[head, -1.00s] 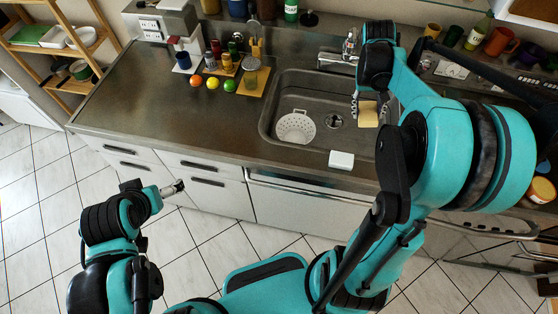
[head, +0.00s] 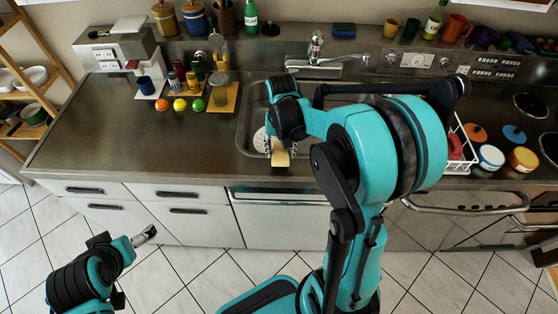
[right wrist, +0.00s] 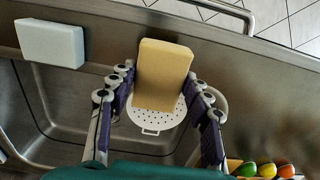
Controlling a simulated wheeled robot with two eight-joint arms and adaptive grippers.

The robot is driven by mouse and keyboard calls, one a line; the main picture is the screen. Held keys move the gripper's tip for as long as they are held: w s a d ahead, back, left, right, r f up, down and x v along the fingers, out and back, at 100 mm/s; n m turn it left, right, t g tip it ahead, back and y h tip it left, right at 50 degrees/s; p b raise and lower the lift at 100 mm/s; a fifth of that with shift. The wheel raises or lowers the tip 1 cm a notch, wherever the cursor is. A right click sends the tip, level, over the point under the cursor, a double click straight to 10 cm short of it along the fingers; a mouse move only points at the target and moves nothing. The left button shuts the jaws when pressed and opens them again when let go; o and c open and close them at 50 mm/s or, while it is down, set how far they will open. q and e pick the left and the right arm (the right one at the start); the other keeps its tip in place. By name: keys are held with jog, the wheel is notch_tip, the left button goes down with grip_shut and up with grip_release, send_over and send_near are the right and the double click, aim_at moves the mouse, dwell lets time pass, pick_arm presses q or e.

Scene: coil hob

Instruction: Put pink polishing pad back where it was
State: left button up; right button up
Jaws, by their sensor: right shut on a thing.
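My right gripper (head: 280,147) is shut on a tan-yellow sponge-like block (head: 280,156), held over the front of the sink (head: 244,130). In the right wrist view the block (right wrist: 163,72) sits between the two fingers of the gripper (right wrist: 163,85), with a white colander (right wrist: 150,137) beneath in the sink. I see no clearly pink pad. A white block (right wrist: 51,43) lies by the sink's front edge in the right wrist view; my arm hides it in the head view. My left gripper (head: 146,235) is low, in front of the cabinets, apparently empty; its opening is unclear.
The faucet (head: 316,48) stands behind the sink. A blue sponge (head: 344,30) lies on the back ledge. A white dish rack (head: 460,165) and lidded pots (head: 490,157) are at right.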

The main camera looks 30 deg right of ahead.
aim_at(279, 159)
jog(key=shift+w+a+f, duration=0.1)
jog(key=shift+a+f, duration=0.1)
notch_tip(279, 159, down, 4)
jog(key=shift+b, duration=0.8)
jog(key=o, duration=1)
